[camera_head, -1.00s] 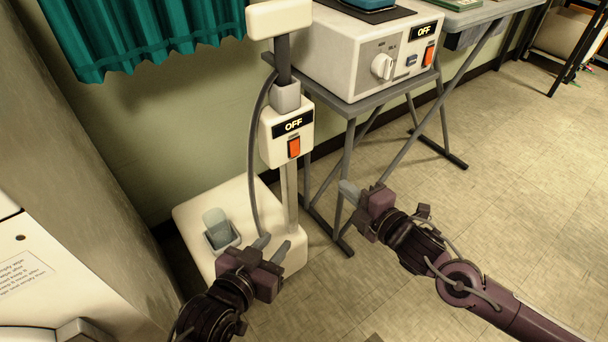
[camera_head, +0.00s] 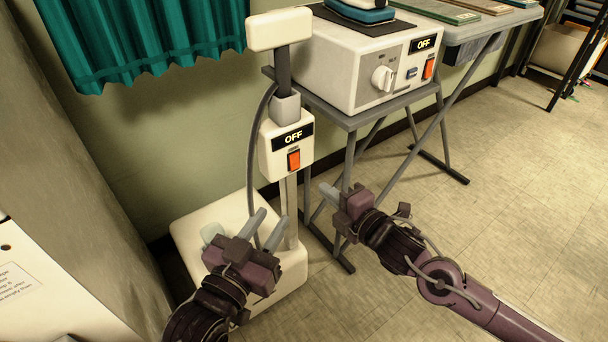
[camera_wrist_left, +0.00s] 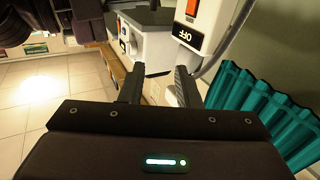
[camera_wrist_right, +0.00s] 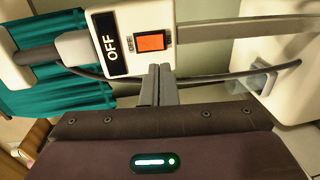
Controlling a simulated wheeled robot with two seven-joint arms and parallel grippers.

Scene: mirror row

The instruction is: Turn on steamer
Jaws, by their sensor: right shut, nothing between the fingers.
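The steamer is a white unit on a pole, with a switch box (camera_head: 286,145) reading OFF and an orange-red rocker switch (camera_head: 294,160). The same switch (camera_wrist_right: 152,41) shows in the right wrist view, just beyond the fingertips; contact cannot be told. My right gripper (camera_head: 328,190) is shut and empty, right of and below the switch box in the head view. My left gripper (camera_head: 268,226) is open and empty, below the box in front of the steamer's white base (camera_head: 193,250). The left wrist view shows its two fingers apart (camera_wrist_left: 158,85).
A white box (camera_head: 352,62) with a knob and its own red switch, also reading OFF, stands on a grey folding table right of the steamer. A teal curtain (camera_head: 145,40) hangs behind. A dark hose runs beside the pole.

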